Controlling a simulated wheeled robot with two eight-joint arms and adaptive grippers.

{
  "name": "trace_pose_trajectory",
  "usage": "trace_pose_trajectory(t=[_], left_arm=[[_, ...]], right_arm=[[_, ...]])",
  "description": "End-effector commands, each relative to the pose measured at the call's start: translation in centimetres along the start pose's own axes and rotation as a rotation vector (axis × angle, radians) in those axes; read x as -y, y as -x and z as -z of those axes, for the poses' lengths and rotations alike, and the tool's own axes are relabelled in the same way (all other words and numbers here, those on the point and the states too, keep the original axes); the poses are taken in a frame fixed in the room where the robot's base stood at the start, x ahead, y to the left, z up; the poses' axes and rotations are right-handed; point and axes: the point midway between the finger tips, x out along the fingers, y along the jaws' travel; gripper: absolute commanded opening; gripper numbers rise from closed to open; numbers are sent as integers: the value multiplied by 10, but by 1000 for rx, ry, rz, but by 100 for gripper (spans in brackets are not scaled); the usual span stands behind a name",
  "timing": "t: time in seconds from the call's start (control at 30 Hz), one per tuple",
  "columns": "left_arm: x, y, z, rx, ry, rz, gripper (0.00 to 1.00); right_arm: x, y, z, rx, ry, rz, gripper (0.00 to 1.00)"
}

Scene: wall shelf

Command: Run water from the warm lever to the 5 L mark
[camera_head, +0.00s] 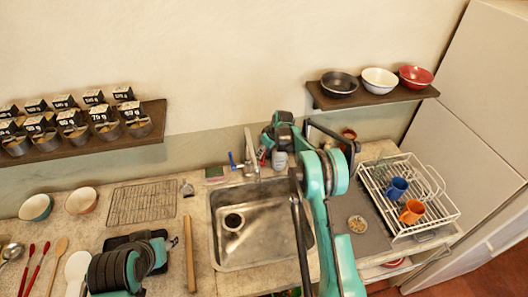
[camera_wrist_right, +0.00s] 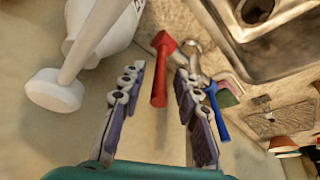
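The tap (camera_head: 250,150) stands at the back edge of the sink (camera_head: 250,245). Its blue lever (camera_head: 233,161) is on the left, and its red lever (camera_head: 262,156) is on the right, partly hidden by my right arm. In the right wrist view, the red lever (camera_wrist_right: 161,70) lies between the fingers of my right gripper (camera_wrist_right: 158,78), with gaps on both sides. The gripper is open. The blue lever (camera_wrist_right: 214,108) is beyond the right finger. No running water or 5 L mark can be made out.
A white bottle (camera_wrist_right: 105,25) stands close beside the left finger. A dish rack (camera_head: 445,212) with a blue mug (camera_head: 396,188) and an orange mug (camera_head: 411,212) is to the right. Shelves with spice jars (camera_head: 105,125) and bowls (camera_head: 380,80) hang above. A wooden rolling pin (camera_head: 189,255) lies left of the sink.

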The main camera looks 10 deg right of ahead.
Motion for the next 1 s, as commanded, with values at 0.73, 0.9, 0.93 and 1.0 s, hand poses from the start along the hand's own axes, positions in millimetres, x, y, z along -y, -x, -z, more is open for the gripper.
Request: trace_pose_trajectory(t=[0.73, 0.9, 0.93, 1.0], left_arm=[[0, -4, -3, 0, 0, 0, 43], [0, -15, -11, 0, 0, 0, 43], [0, -18, -13, 0, 0, 0, 43], [0, -25, -18, 0, 0, 0, 43]], right_arm=[[1, 0, -2, -19, 4, -12, 0], [5, -1, -8, -77, 18, -47, 0], [6, -1, -10, -91, 22, -56, 0], [8, -2, -14, -131, 32, -82, 0]])
